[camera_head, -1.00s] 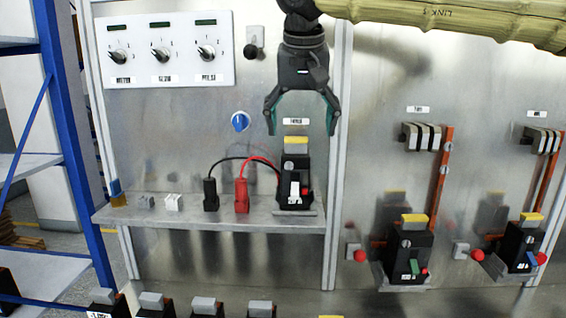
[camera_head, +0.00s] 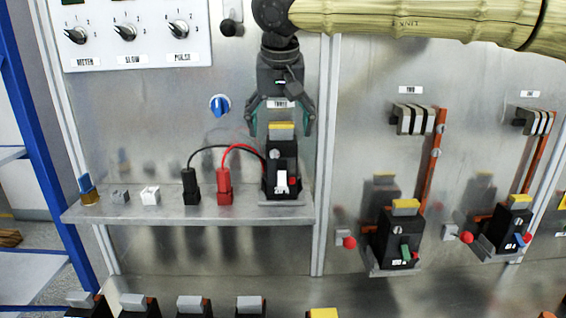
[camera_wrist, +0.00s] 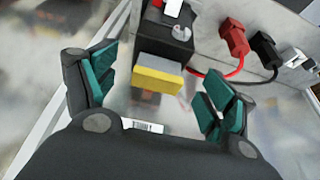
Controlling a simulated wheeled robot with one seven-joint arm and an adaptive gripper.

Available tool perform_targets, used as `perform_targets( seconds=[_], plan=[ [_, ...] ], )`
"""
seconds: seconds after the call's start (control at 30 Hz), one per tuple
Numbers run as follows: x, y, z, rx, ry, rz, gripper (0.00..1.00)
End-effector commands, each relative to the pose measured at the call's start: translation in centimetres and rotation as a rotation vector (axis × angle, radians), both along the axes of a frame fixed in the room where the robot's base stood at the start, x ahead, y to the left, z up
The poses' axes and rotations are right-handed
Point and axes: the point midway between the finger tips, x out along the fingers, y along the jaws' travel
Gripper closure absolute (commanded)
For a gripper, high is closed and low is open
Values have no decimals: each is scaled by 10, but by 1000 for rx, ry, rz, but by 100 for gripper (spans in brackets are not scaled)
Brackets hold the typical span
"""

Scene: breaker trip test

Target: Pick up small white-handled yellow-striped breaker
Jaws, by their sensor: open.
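The small breaker (camera_head: 282,170) stands upright on the metal shelf. It has a black body, a white handle and a yellow stripe across its top. My gripper (camera_head: 281,128) is open and points down, its fingertips on either side of the yellow top, near its height. In the wrist view the breaker (camera_wrist: 163,42) shows its yellow-striped end between my two spread teal-padded fingers (camera_wrist: 152,98), with a gap on each side. The lower part of the breaker is cut off in the wrist view.
A red plug (camera_head: 224,183) and black plug (camera_head: 191,186) with cables stand left of the breaker on the shelf (camera_head: 130,211). A blue knob (camera_head: 220,105) is on the panel behind. Larger breakers (camera_head: 398,238) with green and blue handles sit at right.

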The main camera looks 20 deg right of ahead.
Motion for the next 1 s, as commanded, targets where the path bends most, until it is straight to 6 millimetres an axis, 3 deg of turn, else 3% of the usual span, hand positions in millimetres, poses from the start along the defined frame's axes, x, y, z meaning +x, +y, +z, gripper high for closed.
perform_targets(
  seconds=[0.33, 0.6, 1.0],
  plan=[
    [20, -11, -35, -1, 4, -1, 16],
    [22, -11, -41, 0, 2, -1, 16],
    [21, -11, -40, 0, 2, -1, 87]
  ],
)
